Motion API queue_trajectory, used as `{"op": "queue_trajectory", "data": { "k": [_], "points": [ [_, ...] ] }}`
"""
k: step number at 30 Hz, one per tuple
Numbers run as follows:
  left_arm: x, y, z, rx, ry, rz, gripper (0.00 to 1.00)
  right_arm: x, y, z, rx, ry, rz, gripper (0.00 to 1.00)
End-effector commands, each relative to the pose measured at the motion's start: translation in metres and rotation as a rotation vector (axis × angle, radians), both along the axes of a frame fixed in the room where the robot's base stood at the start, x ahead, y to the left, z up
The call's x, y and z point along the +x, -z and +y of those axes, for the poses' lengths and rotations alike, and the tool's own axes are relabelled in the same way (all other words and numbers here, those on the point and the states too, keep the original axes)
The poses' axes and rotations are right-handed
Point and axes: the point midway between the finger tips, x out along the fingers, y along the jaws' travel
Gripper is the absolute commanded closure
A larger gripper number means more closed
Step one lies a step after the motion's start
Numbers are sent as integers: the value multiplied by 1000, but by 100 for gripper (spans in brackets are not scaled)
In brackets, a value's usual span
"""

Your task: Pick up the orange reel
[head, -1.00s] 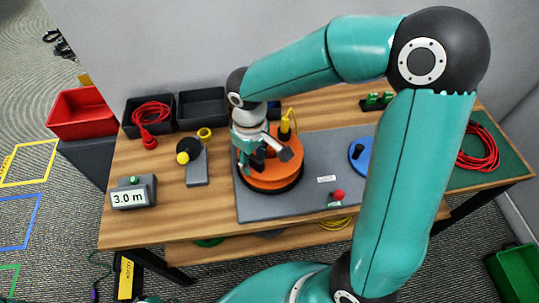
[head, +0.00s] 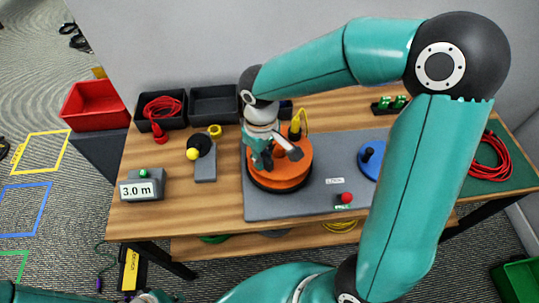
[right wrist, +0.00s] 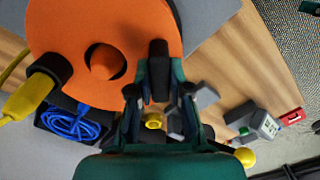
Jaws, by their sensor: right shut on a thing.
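The orange reel (head: 293,172) sits on a black base on the grey board, left of the middle of the bench. A yellow plug (head: 295,130) stands upright at its back edge. My right gripper (head: 268,160) is over the reel's left side. In the right wrist view, the orange reel (right wrist: 65,30) fills the upper left, and my right gripper (right wrist: 160,78) is shut on a black upright handle (right wrist: 158,55) at its rim. The fingertips partly hide the handle's lower part. Part of my left arm shows at the bottom left edge; its jaws cannot be made out.
A blue reel (head: 367,168) and a red button (head: 346,198) are to the right. Black bins (head: 213,104) stand behind, one with red cable. A 3.0 m display (head: 140,189) and a grey stand with a yellow knob (head: 205,170) are to the left.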

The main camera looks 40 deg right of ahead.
Motion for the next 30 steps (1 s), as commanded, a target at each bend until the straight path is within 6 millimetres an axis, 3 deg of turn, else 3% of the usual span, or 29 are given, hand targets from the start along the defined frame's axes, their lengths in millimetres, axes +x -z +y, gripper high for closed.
{"op": "queue_trajectory", "data": {
  "k": [11, 17, 30],
  "points": [
    [0, -3, 0, 0, 0, 0, 100, 1, -31, 0, 0, -1, -6, 100],
    [0, -5, 0, 0, 0, 0, 100, 2, -70, 0, 0, 1, -9, 100],
    [0, -14, 0, 0, 0, 0, 100, 1, -175, -1, 0, 0, -6, 100]
  ]
}}
